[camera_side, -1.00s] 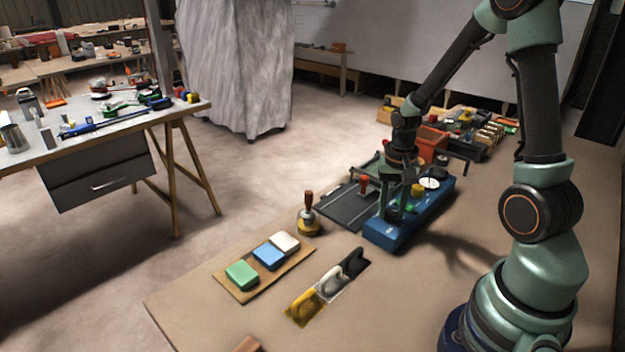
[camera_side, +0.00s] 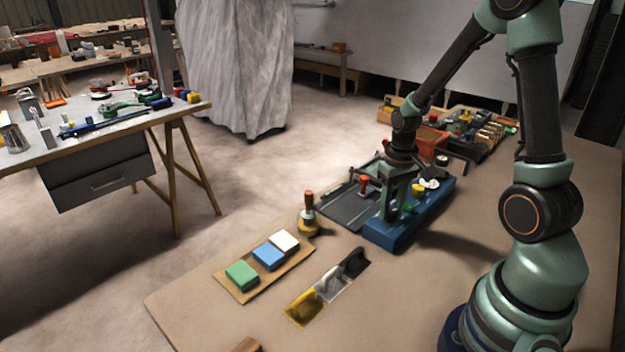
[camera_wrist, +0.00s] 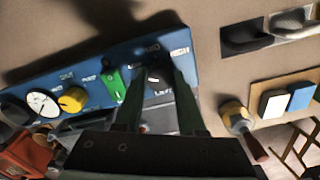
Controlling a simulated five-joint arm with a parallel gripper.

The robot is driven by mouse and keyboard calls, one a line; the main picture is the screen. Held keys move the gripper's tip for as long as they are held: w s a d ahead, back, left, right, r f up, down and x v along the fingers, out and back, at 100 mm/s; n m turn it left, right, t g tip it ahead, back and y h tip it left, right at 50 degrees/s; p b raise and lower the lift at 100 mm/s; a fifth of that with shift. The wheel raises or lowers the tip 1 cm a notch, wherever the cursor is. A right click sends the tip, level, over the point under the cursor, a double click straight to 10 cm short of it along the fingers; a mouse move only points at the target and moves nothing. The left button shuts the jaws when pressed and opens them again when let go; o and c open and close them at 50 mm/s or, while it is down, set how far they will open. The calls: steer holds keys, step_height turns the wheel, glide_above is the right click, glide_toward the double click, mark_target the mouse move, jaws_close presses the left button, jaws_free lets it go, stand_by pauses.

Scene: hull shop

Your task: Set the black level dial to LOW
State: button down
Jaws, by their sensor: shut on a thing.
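The blue control panel (camera_side: 387,238) lies on the bench under my gripper (camera_side: 394,213), and it also fills the upper left of the wrist view (camera_wrist: 100,62). My gripper (camera_wrist: 155,82) points down at the panel's near end, its two fingers closed on the black level dial (camera_wrist: 153,74). The dial shows only in part between the fingers, with a small white mark on it. I cannot tell which setting the dial points to.
On the panel are a green switch (camera_wrist: 114,84), a yellow knob (camera_wrist: 73,99) and a white gauge (camera_wrist: 42,104). A stamp-like tool with a dark handle (camera_side: 308,215) stands left of the panel. Colored blocks (camera_side: 268,256) lie on a board nearer the front. Bench right of the panel is clear.

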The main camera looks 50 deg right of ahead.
mark_target(391, 210)
stand_by(0.3)
steer(key=c, duration=0.5)
jaws_free()
step_height(391, 210, up, 12)
steer(key=shift+r, duration=0.1)
steer(key=s+a+r+n+t, duration=0.1)
steer(key=a+r+n+t, duration=0.1)
steer(key=a, duration=0.5)
steer(key=a+r+n+t, duration=0.2)
steer(key=a+r, duration=0.3)
steer(key=a, duration=0.3)
steer(key=shift+s+a+r+t, duration=0.15)
steer(key=shift+s+r+t, duration=0.2)
steer(key=shift+t, duration=0.45)
